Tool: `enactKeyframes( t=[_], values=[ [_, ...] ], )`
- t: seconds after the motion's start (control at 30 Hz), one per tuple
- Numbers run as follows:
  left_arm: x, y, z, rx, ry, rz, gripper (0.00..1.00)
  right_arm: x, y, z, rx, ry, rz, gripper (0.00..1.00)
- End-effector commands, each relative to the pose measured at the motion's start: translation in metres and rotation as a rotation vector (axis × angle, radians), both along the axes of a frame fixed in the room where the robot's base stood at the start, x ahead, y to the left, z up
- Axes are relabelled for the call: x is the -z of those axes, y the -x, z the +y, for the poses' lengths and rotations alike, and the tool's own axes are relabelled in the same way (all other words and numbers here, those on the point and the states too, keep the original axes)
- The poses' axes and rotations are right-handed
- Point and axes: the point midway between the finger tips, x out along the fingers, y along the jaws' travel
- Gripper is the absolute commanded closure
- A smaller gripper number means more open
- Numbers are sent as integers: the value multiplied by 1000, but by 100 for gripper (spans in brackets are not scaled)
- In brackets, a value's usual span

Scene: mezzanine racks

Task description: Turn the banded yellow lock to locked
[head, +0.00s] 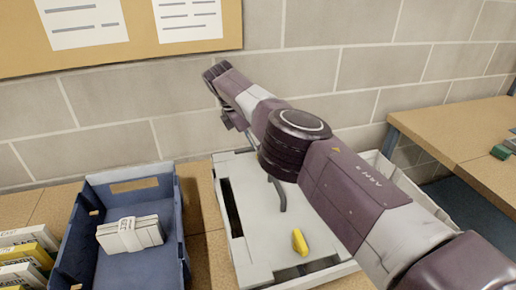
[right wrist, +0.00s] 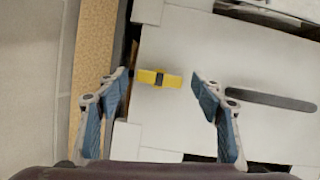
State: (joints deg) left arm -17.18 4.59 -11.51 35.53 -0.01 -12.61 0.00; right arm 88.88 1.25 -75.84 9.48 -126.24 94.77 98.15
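The banded yellow lock (right wrist: 147,77), a short yellow bar with a dark band, lies on the white case top (right wrist: 180,120) in the right wrist view. It sits between the spread fingers of my right gripper (right wrist: 159,76), apart from both, with its length running from finger to finger. In the head view a small yellow bit (head: 260,155) shows beside my arm, which hides most of that area. My right gripper (head: 236,118) points down over the case's back edge. A second yellow lock (head: 299,241), with no band visible, is at the case's front. My left gripper is out of view.
A dark grey handle (head: 281,193) stands on the case, also seen in the right wrist view (right wrist: 272,99). A blue tray (head: 165,182) holding a banded white bundle (head: 130,234) stands left. Boxes (head: 24,260) lie further left. A brick wall (head: 115,100) is close behind.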

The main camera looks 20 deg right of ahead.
Motion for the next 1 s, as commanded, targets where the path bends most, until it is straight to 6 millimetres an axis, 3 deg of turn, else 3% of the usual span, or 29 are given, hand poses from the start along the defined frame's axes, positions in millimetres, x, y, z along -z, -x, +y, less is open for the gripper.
enactKeyframes(
  t=[0.47,1.0],
  values=[
    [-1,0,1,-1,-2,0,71,1,0,0,-16,1,5,39],
    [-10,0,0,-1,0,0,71,-1,-1,-2,-184,1,0,39]
  ],
)
